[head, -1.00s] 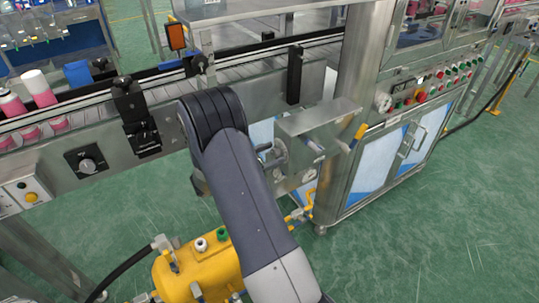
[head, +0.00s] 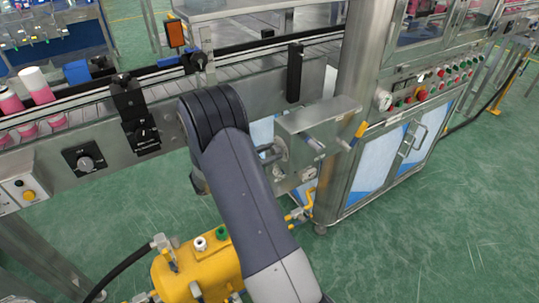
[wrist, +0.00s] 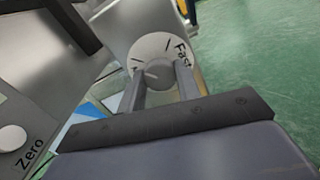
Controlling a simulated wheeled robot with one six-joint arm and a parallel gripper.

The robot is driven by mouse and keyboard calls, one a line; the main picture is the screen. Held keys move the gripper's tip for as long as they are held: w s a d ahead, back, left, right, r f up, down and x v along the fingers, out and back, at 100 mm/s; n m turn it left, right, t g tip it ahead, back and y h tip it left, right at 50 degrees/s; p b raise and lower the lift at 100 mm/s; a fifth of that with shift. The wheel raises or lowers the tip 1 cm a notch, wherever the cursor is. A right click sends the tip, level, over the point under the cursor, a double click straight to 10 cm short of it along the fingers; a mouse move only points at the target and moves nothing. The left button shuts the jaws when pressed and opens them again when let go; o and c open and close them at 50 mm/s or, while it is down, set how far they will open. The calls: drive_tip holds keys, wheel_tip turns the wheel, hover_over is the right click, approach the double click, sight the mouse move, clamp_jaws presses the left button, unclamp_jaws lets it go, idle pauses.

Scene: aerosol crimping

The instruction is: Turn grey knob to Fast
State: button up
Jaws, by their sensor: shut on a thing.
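In the wrist view the grey knob (wrist: 160,76) sits on a round pale dial (wrist: 150,46) with dark tick marks. The word Fast is printed at the dial's upper right. A light line on the knob's face points to the upper left, away from Fast. My gripper (wrist: 160,82) is shut on the knob, with one finger on each side. The fingers hide part of the dial's lower half. In the head view my arm hides the fingertips and the knob.
A panel marked Zero with a white knob (wrist: 12,138) is at the wrist view's lower left. In the head view a conveyor (head: 260,72) carries pink bottles. A black dial panel (head: 84,158), a yellow tank (head: 190,270) and a steel cabinet (head: 385,165) stand around; green floor is free at right.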

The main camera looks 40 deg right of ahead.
drive_tip(key=m+b, duration=0.4)
drive_tip(key=shift+f+b, duration=0.3)
drive_tip(key=m+b, duration=0.4)
drive_tip(key=b, duration=0.1)
drive_tip(key=shift+s+m, duration=0.1)
drive_tip(key=shift+m, duration=0.2)
drive_tip(key=m+b, duration=0.4)
drive_tip(key=b, duration=0.2)
drive_tip(key=shift+f+m, duration=0.1)
drive_tip(key=shift+m, duration=0.2)
drive_tip(key=m+b, duration=0.2)
drive_tip(key=b, duration=0.1)
drive_tip(key=shift+m, duration=0.4)
drive_tip(key=shift+r+m+b, duration=0.25)
drive_tip(key=shift+m+b, duration=0.35)
drive_tip(key=shift+b, duration=0.3)
drive_tip(key=o, duration=1)
drive_tip(key=shift+r, duration=0.1)
